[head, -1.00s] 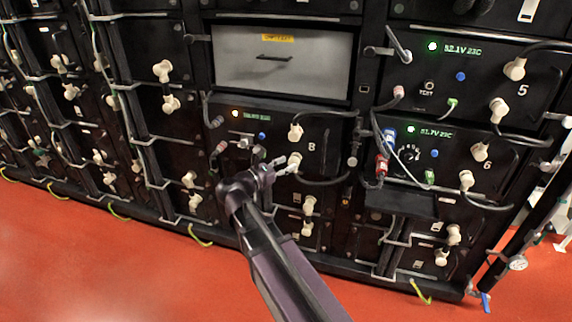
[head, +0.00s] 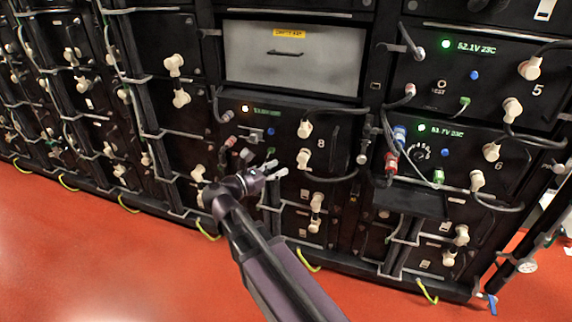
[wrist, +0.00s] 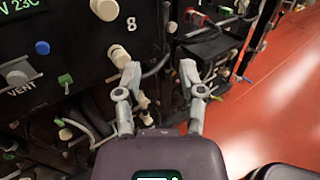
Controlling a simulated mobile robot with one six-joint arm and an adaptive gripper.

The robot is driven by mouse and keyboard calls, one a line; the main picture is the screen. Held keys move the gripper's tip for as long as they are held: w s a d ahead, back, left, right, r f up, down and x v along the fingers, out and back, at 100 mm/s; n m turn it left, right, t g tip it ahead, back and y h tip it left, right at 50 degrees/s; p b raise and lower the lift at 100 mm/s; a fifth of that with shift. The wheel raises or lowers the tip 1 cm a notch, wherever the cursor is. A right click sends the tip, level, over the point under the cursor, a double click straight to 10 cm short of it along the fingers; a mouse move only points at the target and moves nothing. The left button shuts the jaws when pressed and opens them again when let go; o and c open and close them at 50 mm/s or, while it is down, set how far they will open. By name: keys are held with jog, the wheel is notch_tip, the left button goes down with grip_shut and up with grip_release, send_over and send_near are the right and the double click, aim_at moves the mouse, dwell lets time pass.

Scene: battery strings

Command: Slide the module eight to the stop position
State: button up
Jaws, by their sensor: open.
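Module eight (head: 345,135) is a black panel with a white 8, in the middle of the rack in the head view. The stop position cannot be made out.
A grey drawer (head: 295,70) with a yellow label sits above module eight. Modules five (head: 500,85) and six (head: 460,140) are to the right, with looping cables. A small black shelf (head: 410,202) juts out below six. The red floor (head: 80,250) in front is clear.

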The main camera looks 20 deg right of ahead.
jog(key=shift+v, duration=2.75)
jog(key=s+d+r+m+g+y+p, duration=0.45)
jog(key=d+r+m+y+p, duration=0.5)
jog(key=p, duration=1.15)
jog(key=s+a+r+m+g+y+p, duration=0.1)
jog(key=s+r+m+y+p, duration=0.1)
jog(key=r+m+p, duration=0.4)
jog(key=s+a+r+m+g+y+p, duration=0.1)
jog(key=r+m+y+p, duration=0.4)
jog(key=p, duration=0.9)
jog(key=shift+s+a+r+m, duration=0.45)
jog(key=shift+s+r+m, duration=0.35)
jog(key=shift+r+m, duration=0.15)
jog(key=shift+a, duration=0.15)
